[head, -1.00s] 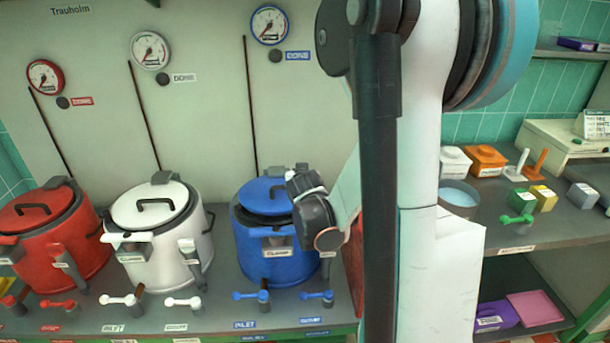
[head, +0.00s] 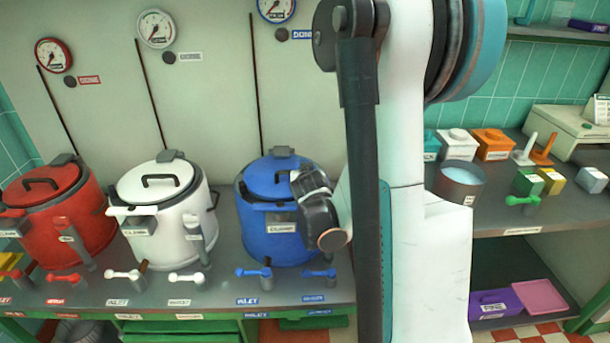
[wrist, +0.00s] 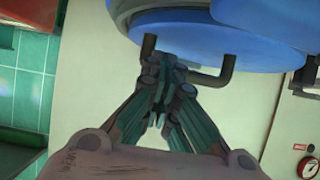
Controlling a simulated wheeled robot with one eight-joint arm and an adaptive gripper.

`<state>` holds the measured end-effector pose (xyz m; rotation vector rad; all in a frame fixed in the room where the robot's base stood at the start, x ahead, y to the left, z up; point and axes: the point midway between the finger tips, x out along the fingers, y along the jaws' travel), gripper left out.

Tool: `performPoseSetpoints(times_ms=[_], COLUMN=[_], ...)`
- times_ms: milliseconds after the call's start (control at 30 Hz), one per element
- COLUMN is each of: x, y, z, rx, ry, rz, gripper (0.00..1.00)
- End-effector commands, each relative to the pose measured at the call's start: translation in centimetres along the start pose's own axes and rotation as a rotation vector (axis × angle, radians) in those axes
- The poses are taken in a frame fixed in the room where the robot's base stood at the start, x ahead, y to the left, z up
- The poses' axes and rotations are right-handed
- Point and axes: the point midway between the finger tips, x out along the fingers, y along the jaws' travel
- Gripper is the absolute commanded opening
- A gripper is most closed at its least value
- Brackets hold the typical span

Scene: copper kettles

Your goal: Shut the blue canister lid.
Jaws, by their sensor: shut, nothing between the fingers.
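The blue canister (head: 268,235) stands on the bench at the right of the row. Its blue lid (head: 262,180) lies over the top and looks flat or nearly so; the right part is hidden behind my gripper. In the wrist view the blue lid (wrist: 195,30) fills the top, with its dark handle (wrist: 228,72) below it. My gripper (wrist: 168,65) is shut and empty, its fingertips at the handle bar; I cannot tell if they touch. A clamp labelled CLAMP (head: 283,227) is on the canister's front.
A white canister (head: 160,240) and a red canister (head: 60,235) stand to the left, both lidded. Small valve levers, including a blue one (head: 254,272), line the bench front. A grey pot (head: 459,185) and small boxes sit on the right counter.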

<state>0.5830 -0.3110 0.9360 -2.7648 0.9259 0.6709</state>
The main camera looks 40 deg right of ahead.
Motion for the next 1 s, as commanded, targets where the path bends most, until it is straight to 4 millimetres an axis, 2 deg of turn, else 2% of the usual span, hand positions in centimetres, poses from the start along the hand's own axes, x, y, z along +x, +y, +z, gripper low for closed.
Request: performPoseSetpoints(times_ms=[267,800,1000], x=[-0.7,-8.4,-10.6], y=[0.0,0.0,0.0], z=[0.0,0.0,0.0], rx=[-0.001,-0.002,-0.001], ry=[0.000,0.000,-0.001], rz=[0.000,-0.001,-0.001], gripper=[0.00,0.00,0.00])
